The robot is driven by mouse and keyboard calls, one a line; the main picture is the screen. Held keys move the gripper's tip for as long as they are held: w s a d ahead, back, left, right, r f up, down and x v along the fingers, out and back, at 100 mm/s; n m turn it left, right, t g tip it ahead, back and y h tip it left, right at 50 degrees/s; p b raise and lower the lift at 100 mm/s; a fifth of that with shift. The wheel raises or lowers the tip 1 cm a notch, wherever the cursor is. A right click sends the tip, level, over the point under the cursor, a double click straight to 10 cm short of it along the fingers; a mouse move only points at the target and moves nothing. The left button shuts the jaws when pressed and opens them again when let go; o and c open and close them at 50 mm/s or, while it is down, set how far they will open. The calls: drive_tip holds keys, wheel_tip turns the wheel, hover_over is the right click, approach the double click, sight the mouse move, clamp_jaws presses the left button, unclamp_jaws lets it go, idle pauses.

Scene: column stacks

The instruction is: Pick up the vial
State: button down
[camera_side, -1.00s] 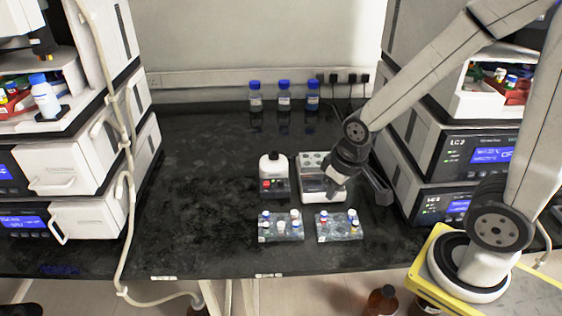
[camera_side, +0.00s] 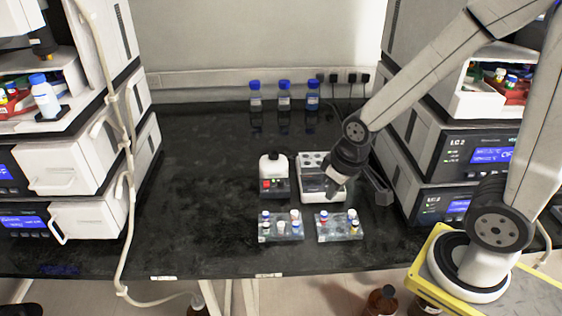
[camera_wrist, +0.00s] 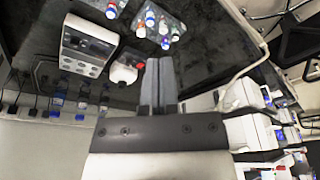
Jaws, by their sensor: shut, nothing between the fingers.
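Small vials with blue, red, white and yellow caps stand in two clear racks, the left rack (camera_side: 281,237) and the right rack (camera_side: 340,237), at the front middle of the bench. In the wrist view, capped vials (camera_wrist: 150,19) show in the racks at the top. Which one is the task's vial I cannot tell.
A white block with holes (camera_side: 312,161) and a small white-and-black device with a red button (camera_side: 273,168) stand behind the racks. Several blue-capped bottles (camera_side: 284,102) line the back wall. Instrument stacks stand left (camera_side: 75,165) and right (camera_side: 470,150). The left-middle bench is clear.

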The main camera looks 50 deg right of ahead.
drive_tip(key=shift+c, duration=1.9)
unclamp_jaws()
drive_tip(key=shift+w, duration=0.1)
drive_tip(key=w+a+f+n+g, duration=0.1)
drive_tip(key=w+f+n, duration=0.3)
drive_tip(key=w+n, duration=0.1)
drive_tip(key=w+f+n, duration=0.4)
drive_tip(key=w+n, duration=0.2)
drive_tip(key=n, duration=0.1)
drive_tip(key=w+a+f+n+g, duration=0.1)
drive_tip(key=w+f+n, duration=0.4)
drive_tip(key=w+n, duration=0.1)
drive_tip(key=shift+a+g, duration=0.3)
drive_tip(key=shift+w+a+f+n, duration=0.1)
drive_tip(key=shift+w+f+n, duration=0.25)
drive_tip(key=shift+f+n, duration=0.05)
drive_tip(key=shift+f, duration=0.15)
